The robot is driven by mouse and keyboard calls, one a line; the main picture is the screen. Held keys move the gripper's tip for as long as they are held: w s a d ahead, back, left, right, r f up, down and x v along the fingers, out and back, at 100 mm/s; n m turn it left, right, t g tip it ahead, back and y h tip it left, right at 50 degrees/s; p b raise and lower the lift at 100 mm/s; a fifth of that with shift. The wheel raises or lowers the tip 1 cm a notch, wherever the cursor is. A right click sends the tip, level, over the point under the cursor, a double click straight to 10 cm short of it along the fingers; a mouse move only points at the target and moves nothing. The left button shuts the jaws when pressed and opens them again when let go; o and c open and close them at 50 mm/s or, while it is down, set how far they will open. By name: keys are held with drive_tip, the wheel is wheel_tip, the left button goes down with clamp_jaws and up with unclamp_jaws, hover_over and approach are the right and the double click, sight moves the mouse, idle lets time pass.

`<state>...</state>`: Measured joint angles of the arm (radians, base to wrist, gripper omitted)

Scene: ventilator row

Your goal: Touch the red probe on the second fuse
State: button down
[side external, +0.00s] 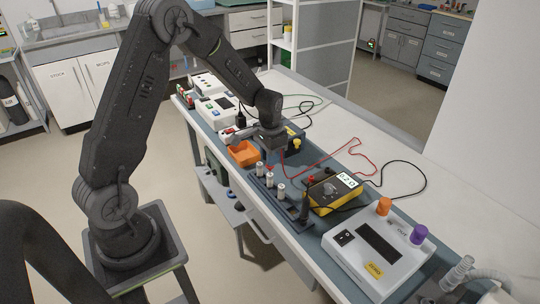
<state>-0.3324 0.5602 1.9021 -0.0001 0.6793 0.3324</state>
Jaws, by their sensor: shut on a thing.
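A row of upright silvery fuses stands on a dark holder on the bench: one at the far end (260,169), a middle one (269,180) and a near one (281,192). My gripper (275,156) points down just above and behind the far end of this row. It is shut on the red probe (283,168), which is small and partly hidden; its red lead trails off to the right. I cannot tell whether the probe tip touches any fuse. A dark probe (305,206) stands upright beside the meter.
An orange tray (243,153) sits left of my gripper. A white power box (378,250) with orange and purple knobs stands at the near right. Red and black leads lie across the bench's right side. More white instruments (215,108) stand at the far end.

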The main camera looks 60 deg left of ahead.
drive_tip(key=shift+r, duration=3.55)
